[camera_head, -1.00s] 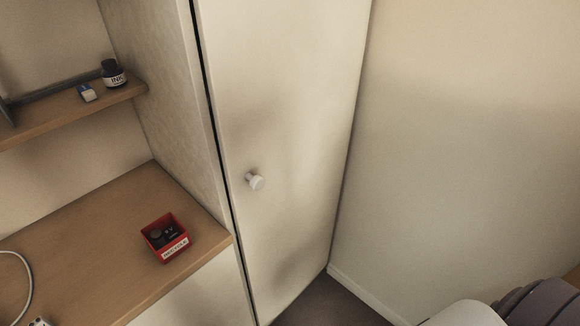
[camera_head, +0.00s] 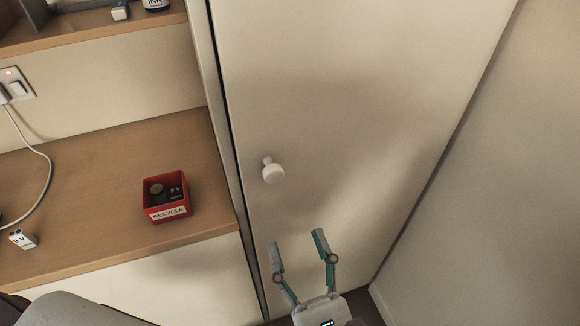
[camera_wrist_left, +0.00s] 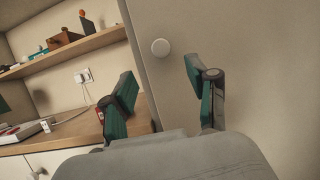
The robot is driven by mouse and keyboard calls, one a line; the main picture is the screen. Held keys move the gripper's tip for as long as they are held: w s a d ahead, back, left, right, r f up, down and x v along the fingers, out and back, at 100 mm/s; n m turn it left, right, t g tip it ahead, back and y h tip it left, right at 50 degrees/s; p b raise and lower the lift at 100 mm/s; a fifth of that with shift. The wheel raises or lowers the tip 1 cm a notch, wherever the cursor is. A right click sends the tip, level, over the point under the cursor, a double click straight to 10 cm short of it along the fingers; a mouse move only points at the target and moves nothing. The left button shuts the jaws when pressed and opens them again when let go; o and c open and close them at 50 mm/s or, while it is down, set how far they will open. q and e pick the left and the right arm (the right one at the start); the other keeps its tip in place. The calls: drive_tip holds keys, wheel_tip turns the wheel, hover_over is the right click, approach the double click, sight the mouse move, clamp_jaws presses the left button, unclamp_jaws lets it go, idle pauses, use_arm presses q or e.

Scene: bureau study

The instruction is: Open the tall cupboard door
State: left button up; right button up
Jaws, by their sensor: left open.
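The tall cupboard door (camera_head: 340,120) is a plain cream panel and looks shut, with a narrow dark gap along its left edge. Its round white knob (camera_head: 273,172) sits near that left edge. My left gripper (camera_head: 297,240) is open and empty, in front of the door and below the knob in the head view. In the left wrist view the knob (camera_wrist_left: 160,47) shows beyond and between the open fingers (camera_wrist_left: 158,88), apart from them. My right gripper is not in view.
A shelf (camera_head: 110,30) is above. A wall (camera_head: 490,190) stands to the right.

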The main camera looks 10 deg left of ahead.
sight(275, 178)
use_arm(q)
drive_tip(key=p+x, duration=0.2)
drive_tip(key=x, duration=0.9)
drive_tip(key=shift+w+a+r+p, duration=0.1)
drive_tip(key=shift+w+a+p, duration=0.05)
drive_tip(key=shift+p, duration=0.25)
drive_tip(key=shift+w+a+r, duration=0.1)
drive_tip(key=shift+w+a, duration=0.2)
drive_tip(key=shift+w, duration=0.2)
clamp_jaws()
